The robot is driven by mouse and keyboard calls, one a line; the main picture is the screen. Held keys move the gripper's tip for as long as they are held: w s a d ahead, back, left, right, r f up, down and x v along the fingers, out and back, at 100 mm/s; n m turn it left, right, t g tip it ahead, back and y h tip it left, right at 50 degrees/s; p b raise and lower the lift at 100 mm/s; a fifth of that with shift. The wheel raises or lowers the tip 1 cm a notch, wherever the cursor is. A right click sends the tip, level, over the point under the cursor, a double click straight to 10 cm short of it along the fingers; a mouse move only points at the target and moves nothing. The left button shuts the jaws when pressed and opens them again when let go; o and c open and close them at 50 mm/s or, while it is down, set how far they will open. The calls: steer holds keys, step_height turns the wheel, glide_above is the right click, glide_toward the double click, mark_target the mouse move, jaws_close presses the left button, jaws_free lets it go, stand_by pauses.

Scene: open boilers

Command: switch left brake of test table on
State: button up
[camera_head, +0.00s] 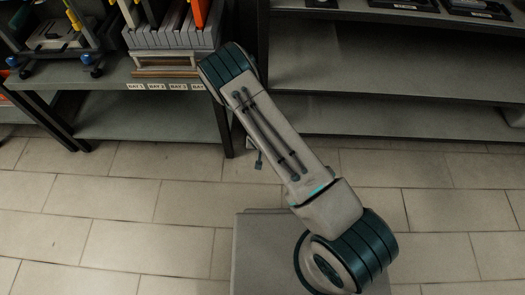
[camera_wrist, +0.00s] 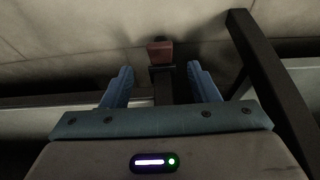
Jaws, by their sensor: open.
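My gripper (camera_wrist: 160,68) shows in the wrist view as two blue fingers, open and spread apart. A small reddish-brown block (camera_wrist: 160,52), possibly the brake, sits on a dark bar between and just past the fingertips. There is a gap on both sides of it, and the fingers do not appear to touch it. In the head view my arm reaches toward a dark-legged table (camera_head: 150,115) at left and hides my gripper and the area around it. I cannot tell from the head view which brake this is.
A dark post (camera_wrist: 255,60) slants close by on the right in the wrist view. A shelf unit (camera_head: 400,105) stands right of the table, and grey trays (camera_head: 170,42) stand on the table. The tiled floor (camera_head: 120,200) in front is clear.

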steer(key=b+x, duration=0.2)
steer(key=x, duration=0.4)
steer(key=shift+w+f, duration=0.2)
steer(key=shift+f, duration=0.15)
steer(key=c, duration=1)
